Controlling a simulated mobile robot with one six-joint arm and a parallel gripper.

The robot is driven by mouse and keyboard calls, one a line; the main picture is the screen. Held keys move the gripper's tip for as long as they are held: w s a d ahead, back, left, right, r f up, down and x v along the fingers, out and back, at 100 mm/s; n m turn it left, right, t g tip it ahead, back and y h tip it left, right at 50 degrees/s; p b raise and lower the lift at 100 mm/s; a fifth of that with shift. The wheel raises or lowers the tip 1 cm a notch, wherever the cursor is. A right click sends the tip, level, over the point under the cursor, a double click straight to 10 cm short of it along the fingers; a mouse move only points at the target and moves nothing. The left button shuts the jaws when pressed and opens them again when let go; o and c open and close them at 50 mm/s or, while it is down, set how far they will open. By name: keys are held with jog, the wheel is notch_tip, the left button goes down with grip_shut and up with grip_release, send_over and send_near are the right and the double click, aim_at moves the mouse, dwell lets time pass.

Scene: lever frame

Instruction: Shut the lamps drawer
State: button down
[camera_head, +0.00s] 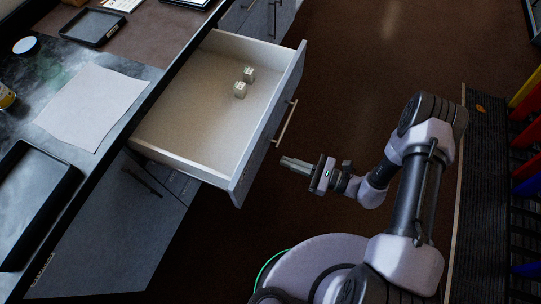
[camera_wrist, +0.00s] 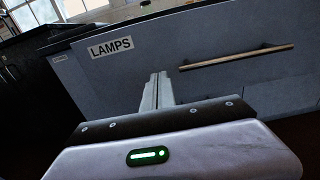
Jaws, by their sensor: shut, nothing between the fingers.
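The lamps drawer (camera_head: 190,134) stands pulled out from the grey cabinet in the head view, with two small pale cubes (camera_head: 240,89) inside. Its front panel (camera_wrist: 210,75) fills much of the wrist view, with a LAMPS label (camera_wrist: 111,48) and a long bar handle (camera_wrist: 236,57). The handle also shows in the head view (camera_head: 287,123). My gripper (camera_head: 284,162) is shut and empty. It points at the drawer front, a little out from it and near the handle's lower end in the head view. In the wrist view the fingertips (camera_wrist: 157,78) appear below and left of the handle.
The dark worktop above the cabinet holds a white sheet (camera_head: 92,106), a black tray (camera_head: 35,195) and another small tray (camera_head: 95,27). Open brown floor (camera_head: 360,70) lies right of the drawer. A rack with coloured bars (camera_head: 525,130) stands at the far right.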

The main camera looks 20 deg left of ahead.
aim_at(260, 152)
jog(key=a, duration=0.3)
jog(key=a+b, duration=0.1)
jog(key=a, duration=0.2)
jog(key=shift+w+f, duration=0.1)
jog(key=shift+w, duration=0.1)
jog(key=shift+a+b, duration=0.3)
jog(key=shift+a, duration=0.1)
